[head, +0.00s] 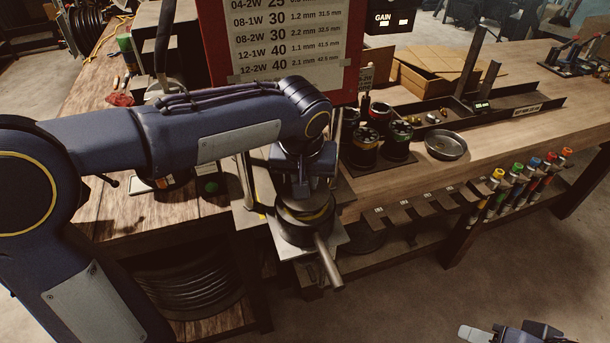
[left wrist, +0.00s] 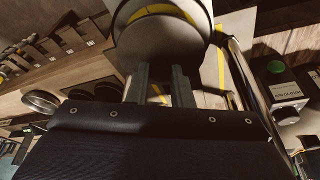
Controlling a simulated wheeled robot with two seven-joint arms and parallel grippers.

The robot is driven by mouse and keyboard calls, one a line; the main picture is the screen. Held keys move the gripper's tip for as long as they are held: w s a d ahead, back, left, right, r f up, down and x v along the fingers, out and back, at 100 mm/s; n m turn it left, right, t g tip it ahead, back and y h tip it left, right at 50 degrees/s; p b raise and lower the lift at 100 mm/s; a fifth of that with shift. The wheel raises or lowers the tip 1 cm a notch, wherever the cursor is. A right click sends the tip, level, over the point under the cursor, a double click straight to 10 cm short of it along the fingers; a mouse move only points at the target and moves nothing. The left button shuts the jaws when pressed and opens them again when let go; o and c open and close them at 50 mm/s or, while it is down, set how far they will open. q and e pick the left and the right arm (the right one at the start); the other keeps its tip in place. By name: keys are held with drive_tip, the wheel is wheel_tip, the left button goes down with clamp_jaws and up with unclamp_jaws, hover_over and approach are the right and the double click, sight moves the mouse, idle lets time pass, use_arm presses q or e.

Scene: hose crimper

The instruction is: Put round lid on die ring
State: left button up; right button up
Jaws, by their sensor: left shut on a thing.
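My left gripper (head: 303,190) points down over the crimper head (head: 308,228), a dark round body with a yellow band and a metal pipe sticking out at the front. It is shut on the round lid, a dark grey disc that shows in the left wrist view (left wrist: 165,45) just beyond the fingers (left wrist: 160,85). The lid sits at the top of the crimper head; I cannot tell whether it touches the die ring, which is hidden beneath the lid and gripper. My right gripper (head: 510,333) is at the bottom edge, partly cut off; its opening is unclear.
Dark die cylinders (head: 397,140) and a round metal dish (head: 445,146) stand on the bench right of the crimper. A red-framed chart (head: 290,40) rises behind. Empty hooks (head: 420,207) and colored-capped tubes (head: 515,185) line the bench front. Open floor lies at front right.

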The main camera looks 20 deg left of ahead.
use_arm(q)
drive_tip(key=shift+f+b, duration=0.55)
drive_tip(key=shift+f, duration=0.6)
drive_tip(key=shift+f+b, duration=0.35)
drive_tip(key=o, duration=1)
drive_tip(key=shift+r, duration=0.15)
drive_tip(key=v, duration=0.7)
drive_tip(key=shift+s+r, duration=0.15)
drive_tip(key=shift+r, duration=0.15)
